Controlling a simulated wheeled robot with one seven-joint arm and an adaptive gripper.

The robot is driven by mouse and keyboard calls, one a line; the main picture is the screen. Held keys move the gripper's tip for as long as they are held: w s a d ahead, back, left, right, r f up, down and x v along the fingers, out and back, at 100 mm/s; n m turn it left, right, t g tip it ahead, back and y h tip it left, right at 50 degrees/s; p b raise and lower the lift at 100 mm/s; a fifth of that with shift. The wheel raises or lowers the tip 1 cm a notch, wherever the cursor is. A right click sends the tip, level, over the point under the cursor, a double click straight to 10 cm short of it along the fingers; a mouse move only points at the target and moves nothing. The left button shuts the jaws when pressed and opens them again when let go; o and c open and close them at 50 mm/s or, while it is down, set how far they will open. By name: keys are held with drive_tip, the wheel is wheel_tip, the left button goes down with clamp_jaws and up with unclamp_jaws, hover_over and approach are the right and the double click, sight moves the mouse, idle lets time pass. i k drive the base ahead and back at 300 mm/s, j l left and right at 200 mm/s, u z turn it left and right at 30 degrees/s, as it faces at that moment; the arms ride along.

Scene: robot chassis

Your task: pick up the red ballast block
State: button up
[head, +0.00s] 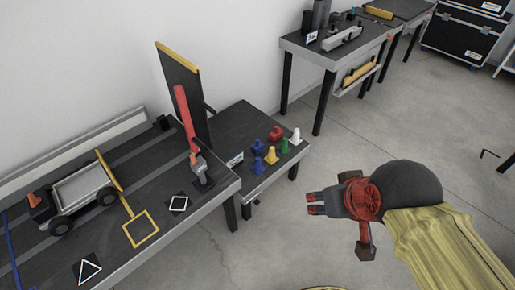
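My gripper (316,203) hangs over open floor, to the right of and nearer than that table. Its fingers point left, with a narrow gap between them and nothing held. It is well apart from the red piece.
Near the red piece stand blue pieces (257,163), a yellow one (271,156), a green one (283,145) and a white one (296,136). A workbench (222,200) with a toy truck (80,190) and a raised red arm (185,112) is left. Floor is clear around my gripper.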

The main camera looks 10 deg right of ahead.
sight(275, 134)
drive_tip(key=i+z, duration=0.25)
drive_tip(key=i, duration=0.25)
drive_tip(key=i+z, duration=0.25)
drive_tip(key=i, duration=0.25)
drive_tip(key=i+j+z, duration=0.25)
drive_tip(key=i, duration=0.2)
drive_tip(key=i+j+z, duration=0.25)
drive_tip(key=i, duration=0.25)
